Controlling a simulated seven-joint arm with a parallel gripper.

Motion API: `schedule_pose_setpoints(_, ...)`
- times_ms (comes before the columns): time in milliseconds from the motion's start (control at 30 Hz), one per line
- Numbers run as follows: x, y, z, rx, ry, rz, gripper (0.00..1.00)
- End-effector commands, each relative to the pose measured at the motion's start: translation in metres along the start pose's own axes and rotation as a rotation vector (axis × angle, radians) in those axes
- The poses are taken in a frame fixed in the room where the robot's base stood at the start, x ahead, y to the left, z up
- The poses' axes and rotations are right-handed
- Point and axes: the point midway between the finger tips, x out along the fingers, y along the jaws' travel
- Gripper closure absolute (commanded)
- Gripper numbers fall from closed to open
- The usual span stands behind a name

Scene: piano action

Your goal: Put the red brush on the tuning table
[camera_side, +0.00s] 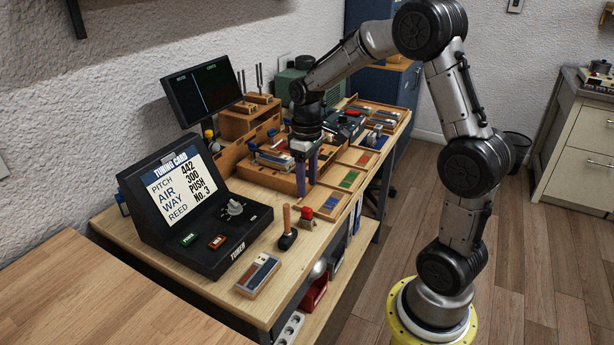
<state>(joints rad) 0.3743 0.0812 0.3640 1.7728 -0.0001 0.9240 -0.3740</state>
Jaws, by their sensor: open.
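I cannot pick out the red brush with certainty in the side view. A small red item (352,113) lies among dark things at the far end of the wooden bench, too small to identify. A red-topped piece (307,212) stands near the bench's front edge, and its kind is unclear. The wooden bench (228,288) runs away from the camera; no label shows whether it is the tuning table. My gripper (307,175) points down over the wooden compartment tray (257,176), its fingers apart. I see nothing held between them.
A black tuner console (190,212) and a monitor (203,91) stand along the bench's wall side. A wooden-handled tool (287,228) and a small block set (258,275) are nearer. Flat pads, one green (349,180), line the front edge.

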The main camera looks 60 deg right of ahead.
Motion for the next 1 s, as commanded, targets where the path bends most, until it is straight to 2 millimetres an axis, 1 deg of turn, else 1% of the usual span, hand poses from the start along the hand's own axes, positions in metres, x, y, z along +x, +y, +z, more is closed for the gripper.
schedule_pose_setpoints(33,-0.006,0.0,-0.001,0.0,0.004,0.001,0.46)
schedule_pose_setpoints(167,-0.015,-0.002,0.001,-0.001,0.007,0.003,0.46)
schedule_pose_setpoints(267,-0.032,-0.014,0.008,-0.004,0.037,0.013,0.46)
schedule_pose_setpoints(333,-0.049,-0.029,0.019,-0.007,0.076,0.025,0.46)
schedule_pose_setpoints(400,-0.069,-0.049,0.036,-0.008,0.13,0.037,0.46)
schedule_pose_setpoints(467,-0.084,-0.066,0.054,-0.009,0.181,0.044,0.46)
schedule_pose_setpoints(500,-0.092,-0.077,0.067,-0.009,0.216,0.047,0.46)
schedule_pose_setpoints(567,-0.102,-0.091,0.088,-0.009,0.267,0.047,0.46)
schedule_pose_setpoints(600,-0.107,-0.1,0.101,-0.009,0.301,0.045,0.46)
schedule_pose_setpoints(700,-0.112,-0.117,0.133,-0.008,0.377,0.034,0.46)
schedule_pose_setpoints(800,-0.111,-0.127,0.156,-0.005,0.435,0.02,0.46)
schedule_pose_setpoints(900,-0.109,-0.133,0.171,-0.003,0.473,0.008,0.46)
schedule_pose_setpoints(1000,-0.107,-0.135,0.178,-0.001,0.491,0.001,0.46)
